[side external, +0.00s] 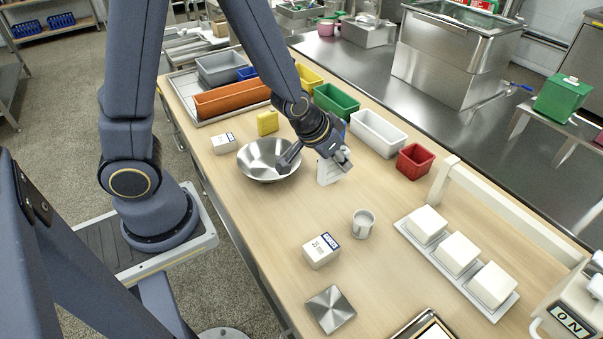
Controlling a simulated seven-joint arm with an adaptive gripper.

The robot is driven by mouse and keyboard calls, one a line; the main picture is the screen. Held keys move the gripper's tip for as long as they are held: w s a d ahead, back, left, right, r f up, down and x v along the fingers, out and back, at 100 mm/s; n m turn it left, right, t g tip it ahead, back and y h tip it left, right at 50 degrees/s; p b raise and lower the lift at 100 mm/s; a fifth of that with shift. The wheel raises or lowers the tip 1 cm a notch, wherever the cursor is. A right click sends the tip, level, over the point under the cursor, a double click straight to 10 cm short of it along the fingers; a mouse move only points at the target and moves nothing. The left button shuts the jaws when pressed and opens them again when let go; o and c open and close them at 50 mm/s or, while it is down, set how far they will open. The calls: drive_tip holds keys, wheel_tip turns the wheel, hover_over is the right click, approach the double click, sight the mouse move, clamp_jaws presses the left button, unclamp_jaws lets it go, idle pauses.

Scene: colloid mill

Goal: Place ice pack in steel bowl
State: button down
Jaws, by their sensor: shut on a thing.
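The steel bowl (256,161) stands upright on the wooden worktop, left of my gripper. My gripper (335,160) points down just right of the bowl. It is shut on a pale upright slab (328,174), which looks like the ice pack. The slab's upper part is hidden by the gripper. I cannot tell whether its lower edge touches the worktop. A dark part of my gripper hangs in front of the bowl's right side. The visible part of the bowl looks empty.
Behind are a white bin (378,134), a green bin (336,101) and a red bin (414,160). A yellow container (268,122) and a small box (224,143) stand near the bowl. A cup (363,224), labelled box (321,251) and steel plate (330,309) stand in front.

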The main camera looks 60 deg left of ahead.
drive_tip(key=shift+s+d+r, duration=0.1)
drive_tip(key=shift+s+r, duration=0.05)
drive_tip(key=shift+w+d+r+m+h, duration=0.25)
drive_tip(key=shift+w+d+m+h, duration=0.05)
drive_tip(key=shift+w+d+m, duration=0.25)
drive_tip(key=shift+w+a+m, duration=0.15)
drive_tip(key=shift+w+m, duration=0.1)
drive_tip(key=w+a+f, duration=0.1)
drive_tip(key=a, duration=0.3)
drive_tip(key=n, duration=0.2)
hover_over(273, 151)
drive_tip(key=s+d, duration=0.3)
drive_tip(key=d, duration=0.2)
drive_tip(key=f, duration=1.1)
drive_tip(key=shift+w+f, duration=0.25)
drive_tip(key=shift+f, duration=0.2)
